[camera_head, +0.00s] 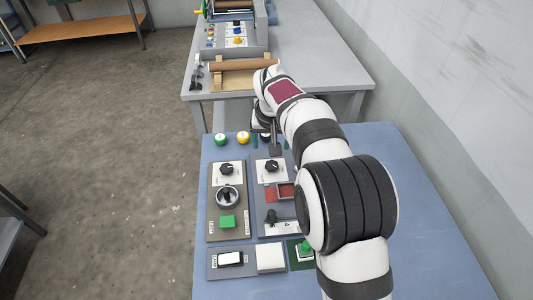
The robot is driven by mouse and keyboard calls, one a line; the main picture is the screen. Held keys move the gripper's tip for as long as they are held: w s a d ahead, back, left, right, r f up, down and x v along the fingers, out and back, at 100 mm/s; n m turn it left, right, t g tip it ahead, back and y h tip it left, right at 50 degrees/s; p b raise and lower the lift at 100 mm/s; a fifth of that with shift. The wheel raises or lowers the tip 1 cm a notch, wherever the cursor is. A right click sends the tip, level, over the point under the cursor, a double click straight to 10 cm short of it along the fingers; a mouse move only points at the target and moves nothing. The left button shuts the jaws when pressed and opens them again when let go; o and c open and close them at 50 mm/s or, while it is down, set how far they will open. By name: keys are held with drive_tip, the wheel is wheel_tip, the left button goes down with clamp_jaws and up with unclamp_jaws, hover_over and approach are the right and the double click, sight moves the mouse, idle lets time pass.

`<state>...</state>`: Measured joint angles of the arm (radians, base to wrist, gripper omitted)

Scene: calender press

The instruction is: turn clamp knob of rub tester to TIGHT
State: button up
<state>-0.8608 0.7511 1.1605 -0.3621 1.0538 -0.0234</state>
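Two panels lie side by side on the blue table (430,230). The right panel (262,228) has a black knob (271,167) on a white dial plate, reddish blocks (278,192) below it and a small black knob or lever (272,216) lower down. The labels are too small to read, so I cannot tell which knob is the clamp knob. My gripper (275,148) is just beyond the right panel's upper knob, seemingly apart from it; its fingers are unclear.
Green (221,139) and yellow (243,138) buttons stand at the table's far left. A white rocker (230,259), white pad (270,257) and green button (305,247) are in front. A grey table (320,60) with a roller (245,64) stands beyond. The blue table's right side is clear.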

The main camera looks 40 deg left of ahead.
drive_tip(key=d+n, duration=0.2)
drive_tip(key=y, duration=0.1)
approach(272, 165)
drive_tip(key=shift+n, duration=0.3)
drive_tip(key=x, duration=0.8)
clamp_jaws()
